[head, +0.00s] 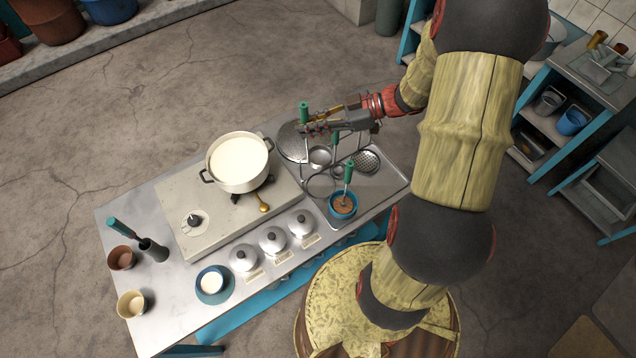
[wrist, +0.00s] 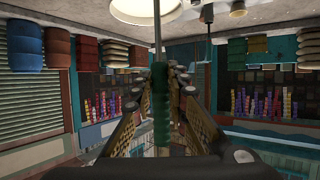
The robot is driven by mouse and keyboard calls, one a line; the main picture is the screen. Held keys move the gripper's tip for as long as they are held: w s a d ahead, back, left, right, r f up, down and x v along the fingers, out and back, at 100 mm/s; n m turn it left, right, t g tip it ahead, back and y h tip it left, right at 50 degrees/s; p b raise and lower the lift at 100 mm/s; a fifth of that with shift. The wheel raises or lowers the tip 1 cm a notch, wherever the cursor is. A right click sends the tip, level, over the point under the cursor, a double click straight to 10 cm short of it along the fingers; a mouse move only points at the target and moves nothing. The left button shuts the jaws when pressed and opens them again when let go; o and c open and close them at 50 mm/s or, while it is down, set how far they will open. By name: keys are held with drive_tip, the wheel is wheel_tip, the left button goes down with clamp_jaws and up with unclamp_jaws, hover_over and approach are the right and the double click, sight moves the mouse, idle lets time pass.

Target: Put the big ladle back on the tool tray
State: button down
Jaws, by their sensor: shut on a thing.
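My gripper (head: 318,127) is shut on the green handle (head: 304,112) of a long metal tool, taken as the big ladle. In the wrist view the green handle (wrist: 161,108) stands between the fingers, with its thin shaft (wrist: 157,30) running up the picture. In the head view the tool stands roughly upright above the tool tray (head: 385,192), at its left part. Its lower end overlaps the round metal tools there, so I cannot tell whether it touches the tray.
A skimmer (head: 368,161) and other round metal tools are on the tray. A blue cup (head: 343,208) with brown contents and a green-handled tool stands there. Left are a pot of milk (head: 238,162), lidded containers (head: 273,239) and a blue bowl (head: 212,284).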

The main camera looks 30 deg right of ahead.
sight(309, 162)
wheel_tip(309, 162, down, 18)
drive_tip(key=shift+r+b, duration=0.1)
drive_tip(key=shift+b, duration=0.85)
drive_tip(key=c, duration=1.8)
unclamp_jaws()
drive_tip(key=shift+o, duration=0.2)
